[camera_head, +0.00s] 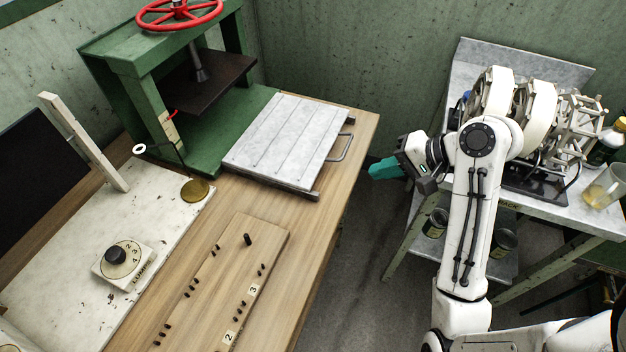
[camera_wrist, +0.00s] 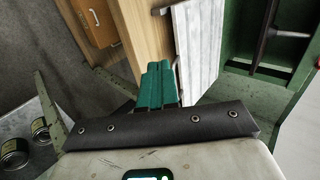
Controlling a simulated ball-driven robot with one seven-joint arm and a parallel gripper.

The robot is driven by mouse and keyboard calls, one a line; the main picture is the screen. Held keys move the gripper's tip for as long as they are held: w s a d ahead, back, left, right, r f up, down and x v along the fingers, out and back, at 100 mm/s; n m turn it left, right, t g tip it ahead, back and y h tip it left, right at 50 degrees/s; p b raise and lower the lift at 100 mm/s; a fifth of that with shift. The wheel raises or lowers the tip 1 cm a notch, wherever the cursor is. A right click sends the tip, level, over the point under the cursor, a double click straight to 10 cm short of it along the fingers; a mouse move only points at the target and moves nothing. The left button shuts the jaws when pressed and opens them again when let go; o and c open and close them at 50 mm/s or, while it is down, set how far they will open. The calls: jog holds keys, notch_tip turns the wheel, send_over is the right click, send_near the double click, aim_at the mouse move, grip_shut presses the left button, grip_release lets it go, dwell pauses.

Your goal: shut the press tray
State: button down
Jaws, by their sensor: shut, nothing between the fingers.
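The press tray (camera_head: 285,142) is a pale grey plank-like slab. It sticks out of the green press (camera_head: 140,75) to the right, over the wooden bench. A metal loop handle (camera_head: 341,147) is on its right edge. My gripper (camera_head: 385,169) has teal fingers and is to the right of the handle, apart from it, beyond the bench edge. The fingers are shut and empty. In the wrist view the shut gripper (camera_wrist: 157,72) points towards the bench, and the tray (camera_wrist: 197,45) shows right of the fingers. The handle is hard to make out there.
A red handwheel (camera_head: 178,12) tops the press. A pegged wooden board (camera_head: 225,285) and a dial box (camera_head: 123,262) lie on the near bench. A metal side table (camera_head: 555,205) with a jar (camera_head: 603,188) stands at right. Free floor lies between bench and side table.

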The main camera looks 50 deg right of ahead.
jog(key=x, duration=1)
jog(key=shift+a+f+b, duration=0.1)
jog(key=shift+b, duration=0.3)
jog(key=shift+w+a, duration=0.2)
jog(key=shift+w, duration=0.4)
jog(key=shift+w+a, duration=0.2)
jog(key=shift+w, duration=0.4)
jog(key=shift+w+a, duration=0.2)
jog(key=shift+w, duration=0.45)
jog(key=w+a, duration=0.3)
jog(key=w, duration=0.5)
jog(key=w+a+p, duration=0.1)
jog(key=w+a, duration=0.2)
jog(key=w, duration=0.5)
jog(key=w+a+p, duration=0.1)
jog(key=w+a, duration=0.2)
jog(key=w, duration=0.5)
